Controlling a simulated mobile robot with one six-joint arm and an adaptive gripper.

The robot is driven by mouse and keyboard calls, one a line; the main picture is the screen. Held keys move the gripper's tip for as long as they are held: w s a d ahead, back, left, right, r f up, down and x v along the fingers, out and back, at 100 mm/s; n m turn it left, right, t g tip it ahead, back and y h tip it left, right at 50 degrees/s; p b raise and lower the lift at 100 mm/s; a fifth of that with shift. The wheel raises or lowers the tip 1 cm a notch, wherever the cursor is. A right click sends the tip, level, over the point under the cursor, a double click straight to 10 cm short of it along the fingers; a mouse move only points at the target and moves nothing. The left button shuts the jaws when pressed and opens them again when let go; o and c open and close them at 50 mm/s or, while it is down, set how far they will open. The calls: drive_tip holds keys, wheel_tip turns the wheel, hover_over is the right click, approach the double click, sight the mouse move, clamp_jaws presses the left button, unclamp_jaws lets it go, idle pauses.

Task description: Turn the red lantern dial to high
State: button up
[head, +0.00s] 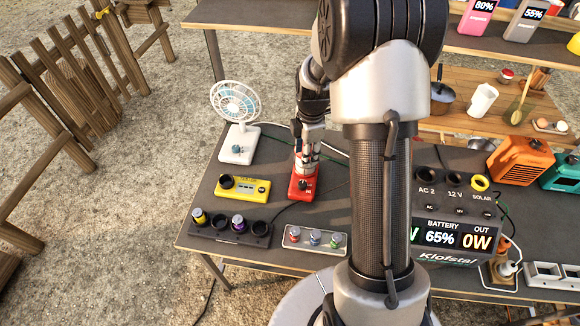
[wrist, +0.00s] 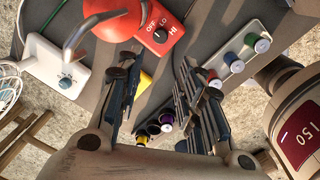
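The red lantern (head: 299,193) stands on the dark table near its middle. The dial's exact setting is too small to tell. My gripper (head: 306,150) points down over the lantern and hides much of its upper part in the head view. In the wrist view my gripper (wrist: 160,60) is open, its fingers wide apart with nothing between them. The dial appears beyond the fingertips, with no visible contact.
A white fan (head: 237,145) stands at the left, with a yellow device (head: 242,188) in front of it. A dark holder (head: 262,240) and a white three-knob panel (head: 340,240) lie along the front edge. A power station (head: 448,222) stands at the right. Cables cross the table.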

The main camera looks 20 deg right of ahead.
sight(303, 184)
drive_tip(key=f+b, duration=0.1)
drive_tip(key=f, duration=0.4)
drive_tip(key=f+b, duration=0.2)
drive_tip(key=f, duration=0.4)
drive_tip(key=w+f+b, duration=0.1)
drive_tip(key=f, duration=0.5)
drive_tip(key=shift+f+b, duration=0.15)
drive_tip(key=shift+b, duration=0.25)
drive_tip(key=shift+c, duration=0.5)
drive_tip(key=c, duration=0.7)
